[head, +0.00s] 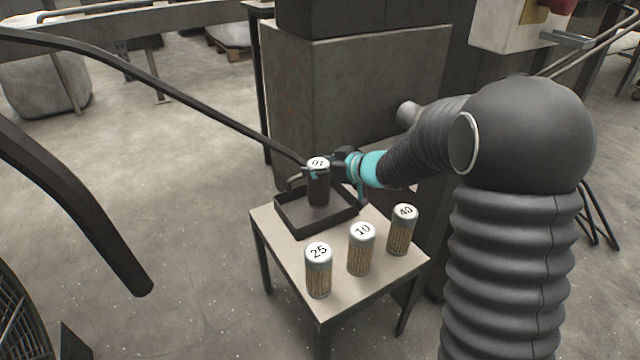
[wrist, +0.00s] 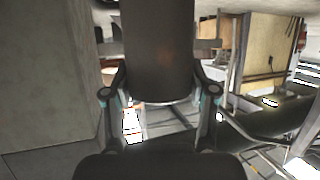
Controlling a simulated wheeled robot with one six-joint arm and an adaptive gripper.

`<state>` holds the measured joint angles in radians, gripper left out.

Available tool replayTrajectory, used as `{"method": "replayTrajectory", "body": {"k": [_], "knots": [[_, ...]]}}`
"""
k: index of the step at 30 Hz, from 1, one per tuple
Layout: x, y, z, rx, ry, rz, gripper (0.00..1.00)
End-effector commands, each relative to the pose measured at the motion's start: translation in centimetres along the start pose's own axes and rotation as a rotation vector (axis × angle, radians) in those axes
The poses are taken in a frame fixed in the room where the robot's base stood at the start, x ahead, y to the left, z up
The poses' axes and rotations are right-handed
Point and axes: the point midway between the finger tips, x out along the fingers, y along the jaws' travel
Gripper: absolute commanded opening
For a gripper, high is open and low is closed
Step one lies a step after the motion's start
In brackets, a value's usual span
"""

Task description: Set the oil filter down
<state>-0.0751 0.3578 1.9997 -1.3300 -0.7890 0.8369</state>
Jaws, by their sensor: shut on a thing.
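The oil filter (head: 318,188) is a dark upright cylinder with a white top marked 10, seen upside down. My gripper (head: 325,175) comes from the right and is shut on its upper part. The filter stands within the outline of a dark square tray (head: 292,227) on the small table; whether its base touches the tray floor I cannot tell. In the wrist view the dark filter body (wrist: 157,50) fills the middle between the two fingers (wrist: 160,97).
Three tan filters with white tops stand on the small table (head: 365,302) in front of the tray, marked 25 (head: 318,272), 10 (head: 361,250) and 40 (head: 402,231). A large grey block (head: 350,95) rises behind the table. A dark rail (head: 190,100) slopes down towards the tray.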

Motion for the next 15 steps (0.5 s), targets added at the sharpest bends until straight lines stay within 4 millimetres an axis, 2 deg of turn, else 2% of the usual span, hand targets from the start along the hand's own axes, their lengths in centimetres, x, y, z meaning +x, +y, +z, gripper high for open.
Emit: {"method": "replayTrajectory", "body": {"k": [1, 6, 15], "knots": [[0.4, 0.0, 1.1, 0.003, -0.002, 0.0, 0.0], [1.2, 0.2, 3.4, 0.002, -0.002, 0.002, 0.0], [1.4, 0.3, 3.9, 0.002, 0.0, 0.005, 0.0]]}}
